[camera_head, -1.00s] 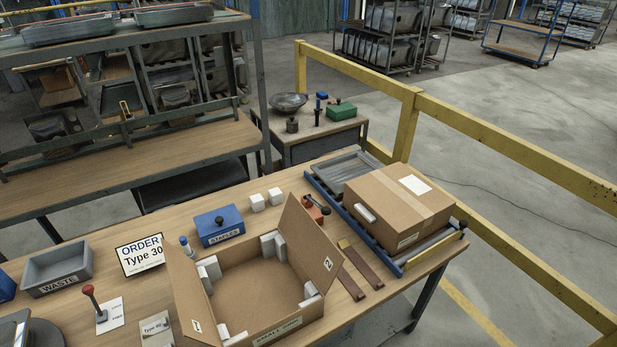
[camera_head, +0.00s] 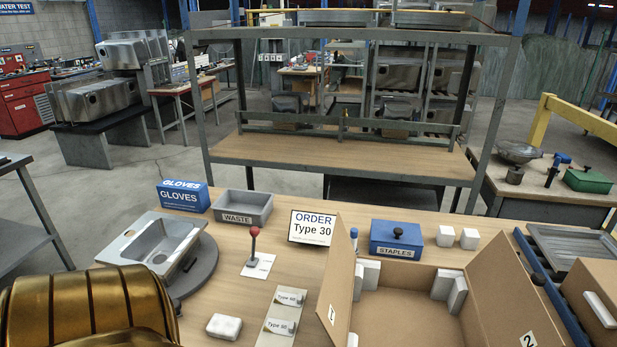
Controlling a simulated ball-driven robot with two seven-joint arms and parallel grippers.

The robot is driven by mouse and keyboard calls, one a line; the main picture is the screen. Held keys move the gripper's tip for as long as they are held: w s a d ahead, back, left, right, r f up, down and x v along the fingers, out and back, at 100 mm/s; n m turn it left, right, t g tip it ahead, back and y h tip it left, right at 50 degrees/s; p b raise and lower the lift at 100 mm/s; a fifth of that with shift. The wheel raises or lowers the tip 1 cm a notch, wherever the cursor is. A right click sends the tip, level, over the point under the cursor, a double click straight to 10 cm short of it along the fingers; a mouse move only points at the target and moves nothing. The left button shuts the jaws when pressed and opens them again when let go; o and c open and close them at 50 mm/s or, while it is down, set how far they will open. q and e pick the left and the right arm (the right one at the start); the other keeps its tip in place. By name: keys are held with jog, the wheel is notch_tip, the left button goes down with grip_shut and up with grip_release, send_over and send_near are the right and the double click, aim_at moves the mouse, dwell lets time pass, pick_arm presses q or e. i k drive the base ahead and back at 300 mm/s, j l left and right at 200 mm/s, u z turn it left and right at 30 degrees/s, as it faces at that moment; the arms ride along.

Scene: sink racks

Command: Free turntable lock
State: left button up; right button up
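A round dark turntable (camera_head: 199,277) lies on the left part of the bench. A grey sink (camera_head: 156,247) sits on top of it, its basin facing up. Just right of the turntable, a lever with a red ball knob (camera_head: 254,232) stands nearly upright on a white label plate (camera_head: 258,266). The writing on the plate is too small to read. I cannot tell from this view how the lever connects to the turntable. Gold-coloured parts of my own body fill the lower left corner and cover the bench's near left area. Neither gripper shows.
A waste bin (camera_head: 243,207), gloves box (camera_head: 184,195) and order sign (camera_head: 312,227) stand behind the lever. Type cards (camera_head: 280,326) and a white block (camera_head: 224,326) lie in front. An open carton (camera_head: 405,304) and staples box (camera_head: 396,238) stand to the right.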

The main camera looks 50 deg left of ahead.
aim_at(255, 230)
jog(key=u, duration=2.05)
